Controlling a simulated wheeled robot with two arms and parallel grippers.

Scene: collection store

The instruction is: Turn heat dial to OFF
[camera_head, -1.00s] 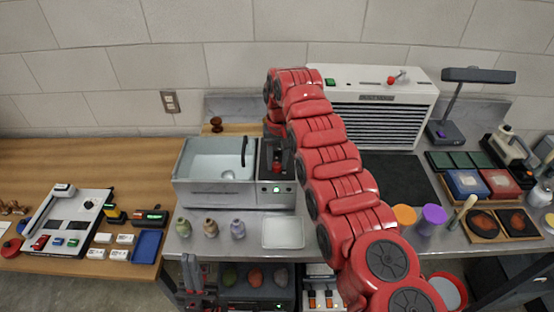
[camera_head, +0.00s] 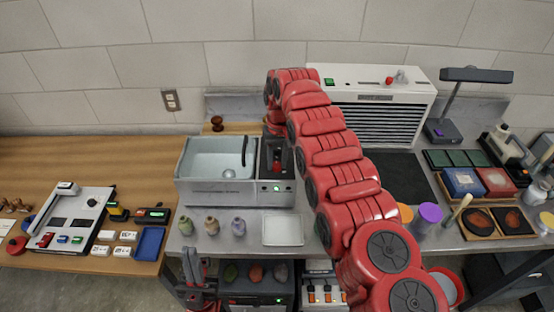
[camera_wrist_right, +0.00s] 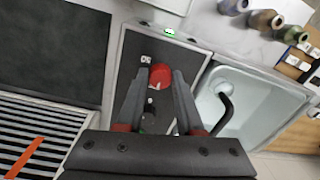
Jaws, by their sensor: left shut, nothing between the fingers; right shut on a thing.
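The red round dial (camera_wrist_right: 160,76) sits on a dark panel (camera_wrist_right: 133,68) beside the sink in the right wrist view. My right gripper (camera_wrist_right: 163,79) is shut on this dial, with one finger on each side of it. In the head view my right gripper (camera_head: 276,158) reaches down onto the dark unit beside the sink, and the arm hides part of it. The dial's markings are too small to read. A green light (camera_head: 277,188) glows on the unit's front. My left gripper (camera_head: 191,264) is shut and empty, low in front of the bench.
A sink (camera_head: 205,186) adjoins the unit on the left. Several small bottles (camera_head: 212,226) and a white tray (camera_head: 283,230) stand in front. A vented white box (camera_head: 415,95) stands behind my right arm. A dark mat (camera_head: 398,176) lies to the right.

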